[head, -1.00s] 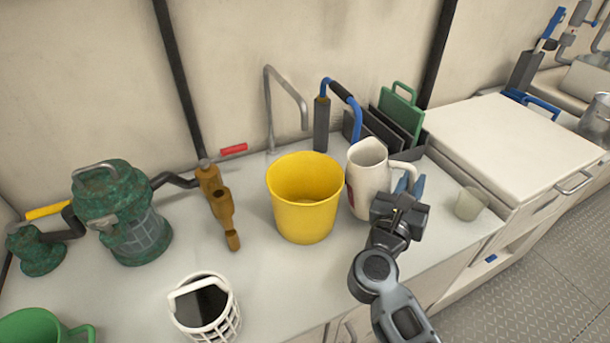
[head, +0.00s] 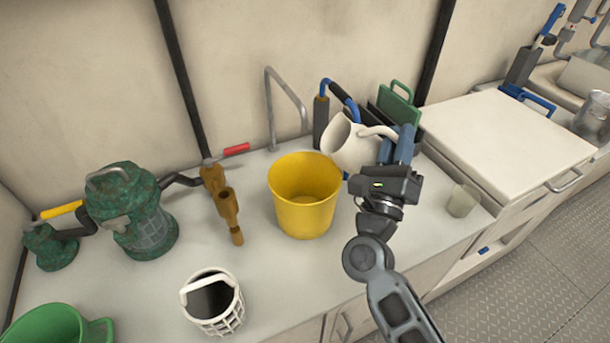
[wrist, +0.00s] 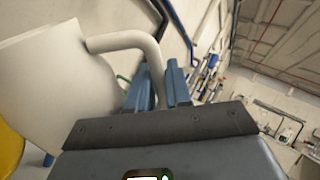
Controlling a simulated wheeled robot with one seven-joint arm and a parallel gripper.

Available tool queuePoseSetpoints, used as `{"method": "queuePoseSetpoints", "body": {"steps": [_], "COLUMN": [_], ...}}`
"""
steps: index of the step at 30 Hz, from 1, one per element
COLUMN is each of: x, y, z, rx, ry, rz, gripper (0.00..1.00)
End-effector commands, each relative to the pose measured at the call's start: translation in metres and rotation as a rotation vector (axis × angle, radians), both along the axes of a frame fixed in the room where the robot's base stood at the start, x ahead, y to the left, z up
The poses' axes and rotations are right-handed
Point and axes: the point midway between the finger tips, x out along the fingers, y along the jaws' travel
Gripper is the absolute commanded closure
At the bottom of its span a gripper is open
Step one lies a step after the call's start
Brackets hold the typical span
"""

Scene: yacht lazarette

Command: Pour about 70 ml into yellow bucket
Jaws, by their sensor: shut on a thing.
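The yellow bucket (head: 304,205) stands upright on the counter, and a slip of its edge shows at the left of the wrist view (wrist: 10,150). A white jug (head: 352,150) is tilted to the left, its open mouth beside and above the bucket's right rim. My gripper (head: 398,146) is shut on the jug's handle, to the right of the jug. In the wrist view the handle (wrist: 125,40) runs to the blue fingers and the jug's body (wrist: 55,80) fills the left. No stream of liquid shows, and the jug's contents cannot be seen.
Behind the jug stand a blue-handled pump (head: 321,120) and a rack with a green board (head: 398,104). A small translucent cup (head: 462,202) is to the right. A brown fitting (head: 226,205), a green lantern-like canister (head: 135,220) and a white basket (head: 215,310) are to the left.

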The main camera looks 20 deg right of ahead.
Motion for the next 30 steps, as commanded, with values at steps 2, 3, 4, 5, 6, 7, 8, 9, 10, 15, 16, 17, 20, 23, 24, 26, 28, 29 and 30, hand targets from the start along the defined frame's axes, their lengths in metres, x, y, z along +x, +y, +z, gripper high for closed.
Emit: {"method": "queuePoseSetpoints", "body": {"steps": [2, 3, 4, 5, 6, 7, 8, 9, 10, 15, 16, 17, 20, 23, 24, 26, 28, 29, 30], "x": [0.000, 0.001, 0.001, 0.001, 0.002, 0.002, 0.002, 0.002, 0.003, 0.005, 0.005, 0.006, 0.008, 0.011, 0.012, 0.014, 0.015, 0.016, 0.016], "y": [0.002, 0.003, 0.004, 0.004, 0.006, 0.007, 0.008, 0.010, 0.011, 0.018, 0.020, 0.021, 0.031, 0.043, 0.048, 0.054, 0.057, 0.059, 0.062], "z": [0.000, 0.001, 0.002, 0.003, 0.010, 0.013, 0.016, 0.019, 0.021, 0.020, 0.020, 0.021, 0.054, 0.088, 0.100, 0.109, 0.107, 0.110, 0.116], "rx": [-0.049, -0.073, -0.093, -0.112, -0.136, -0.156, -0.174, -0.199, -0.219, -0.326, -0.344, -0.363, -0.426, -0.489, -0.515, -0.552, -0.597, -0.617, -0.641], "ry": [0.013, 0.019, 0.024, 0.029, 0.035, 0.040, 0.045, 0.051, 0.056, 0.086, 0.090, 0.095, 0.105, 0.122, 0.129, 0.141, 0.155, 0.160, 0.164], "rz": [-0.001, -0.001, -0.001, -0.002, -0.001, -0.001, -0.001, -0.002, -0.001, -0.002, -0.002, -0.002, -0.003, -0.002, -0.003, -0.003, -0.005, -0.006, -0.006], "gripper": [1.00, 1.00, 1.00, 1.00, 1.00, 1.00, 1.00, 1.00, 1.00, 1.00, 1.00, 1.00, 1.00, 1.00, 1.00, 1.00, 1.00, 1.00, 1.00]}}
